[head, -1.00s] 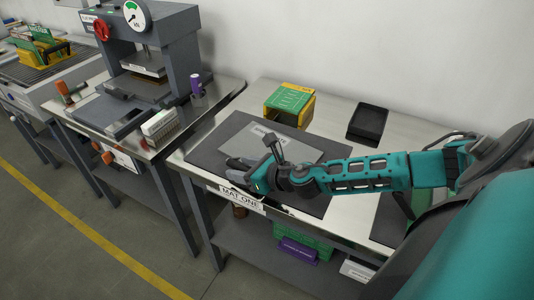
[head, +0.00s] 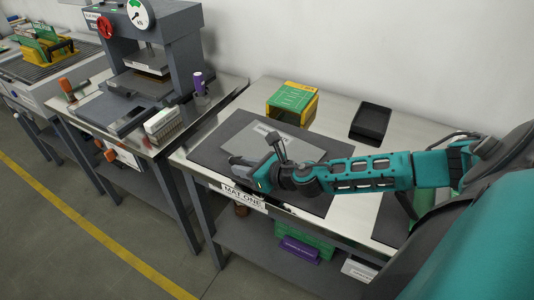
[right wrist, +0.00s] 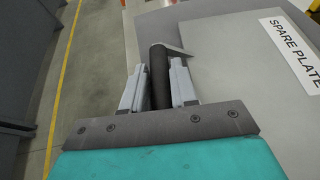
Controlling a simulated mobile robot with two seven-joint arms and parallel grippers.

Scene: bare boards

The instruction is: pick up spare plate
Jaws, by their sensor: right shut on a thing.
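The spare plate (head: 283,142) is a flat grey sheet with a white label on the dark mat (head: 219,148), on the metal-topped bench. In the right wrist view the plate (right wrist: 240,80) fills the right side, with its "SPARE PLATE" label in sight. My right gripper (head: 240,161) is at the plate's near left side. In the right wrist view its two grey fingers (right wrist: 159,82) are shut on a dark, round bar, the handle (right wrist: 159,65), at the plate's left edge. Whether the plate is clear of the mat cannot be told. My left gripper is not in view.
A green and yellow box (head: 292,101) and a black tray (head: 370,121) stand behind the mat. A press (head: 150,50) stands on the bench to the left, with a white rack (head: 161,122) and a purple-topped item (head: 199,84). The bench's front edge bears a "MAT ONE" label (head: 243,197).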

